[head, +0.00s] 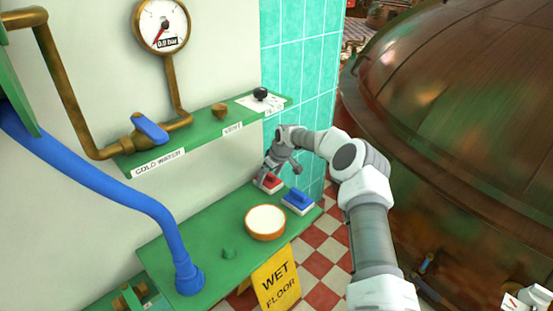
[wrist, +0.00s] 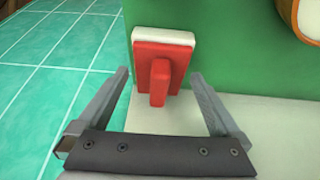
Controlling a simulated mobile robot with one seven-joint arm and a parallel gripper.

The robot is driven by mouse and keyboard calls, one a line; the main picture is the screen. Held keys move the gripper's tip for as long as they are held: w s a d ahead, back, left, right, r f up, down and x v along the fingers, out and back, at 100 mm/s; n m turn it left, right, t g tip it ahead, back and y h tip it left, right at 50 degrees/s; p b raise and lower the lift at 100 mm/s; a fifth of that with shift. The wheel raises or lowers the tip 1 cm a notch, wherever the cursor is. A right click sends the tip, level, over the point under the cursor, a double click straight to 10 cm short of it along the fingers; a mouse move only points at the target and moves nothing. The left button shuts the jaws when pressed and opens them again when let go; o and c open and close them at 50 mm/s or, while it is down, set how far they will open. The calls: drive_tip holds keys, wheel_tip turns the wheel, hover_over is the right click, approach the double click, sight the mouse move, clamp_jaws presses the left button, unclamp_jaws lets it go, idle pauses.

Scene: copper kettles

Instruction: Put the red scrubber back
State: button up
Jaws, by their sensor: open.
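The red scrubber (head: 267,182) rests at the back right of the lower green shelf (head: 208,245), near the tiled wall. It has a red top with an upright handle and a white base. In the wrist view the red scrubber (wrist: 160,68) lies ahead of my gripper (wrist: 160,84), its handle pointing between the fingers. My gripper (head: 270,168) is open, one finger on each side of the handle, apart from it. Part of the scrubber is hidden behind the gripper in the head view.
A blue scrubber (head: 298,201) sits just right of the red one. A round white-topped bowl (head: 265,222) stands on the lower shelf. An upper green shelf (head: 215,127) with small knobs is above. A blue hose (head: 150,205) is at left, a yellow wet-floor sign (head: 277,280) in front.

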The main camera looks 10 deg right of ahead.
drive_tip(key=p+v, duration=0.3)
drive_tip(key=v, duration=1.2)
drive_tip(key=shift+r, duration=0.25)
